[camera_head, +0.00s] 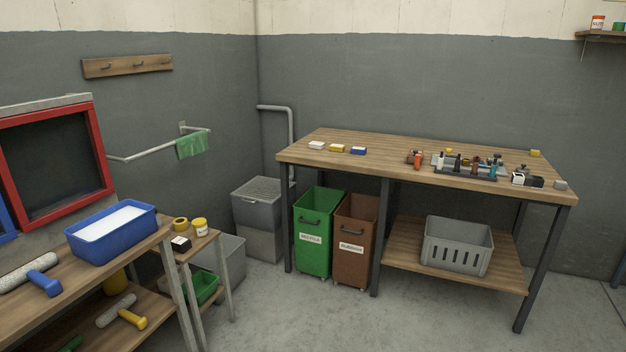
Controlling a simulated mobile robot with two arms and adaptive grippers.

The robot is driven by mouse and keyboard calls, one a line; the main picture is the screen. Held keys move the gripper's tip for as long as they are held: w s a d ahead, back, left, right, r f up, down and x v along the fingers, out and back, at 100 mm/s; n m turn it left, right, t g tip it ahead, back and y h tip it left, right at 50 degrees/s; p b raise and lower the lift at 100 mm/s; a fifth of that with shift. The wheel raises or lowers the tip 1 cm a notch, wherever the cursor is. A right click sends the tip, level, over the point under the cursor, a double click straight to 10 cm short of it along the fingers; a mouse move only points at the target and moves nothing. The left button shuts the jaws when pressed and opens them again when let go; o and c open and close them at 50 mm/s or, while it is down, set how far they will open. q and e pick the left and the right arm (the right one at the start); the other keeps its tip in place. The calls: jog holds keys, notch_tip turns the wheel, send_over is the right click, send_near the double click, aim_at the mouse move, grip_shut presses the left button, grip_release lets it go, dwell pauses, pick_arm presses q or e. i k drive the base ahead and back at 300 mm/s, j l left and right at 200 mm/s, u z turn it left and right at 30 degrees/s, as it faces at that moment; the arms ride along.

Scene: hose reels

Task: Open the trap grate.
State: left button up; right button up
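The likely trap grate (264,189) is a grey slatted lid on top of a grey metal box (258,220) in the corner of the room. It lies flat and looks closed. A pale pipe (291,140) comes out of the wall and runs down behind the right side of the box. What is inside the box is hidden. Neither of my grippers is in view.
Green (313,255) and brown (353,265) bins stand right of the box, under a wooden workbench (400,160). A small side table (190,243) and a shelf bench with a blue tray (78,244) stand front left. Open floor (270,310) lies between.

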aim_at(269, 188)
jog(key=i, duration=2.25)
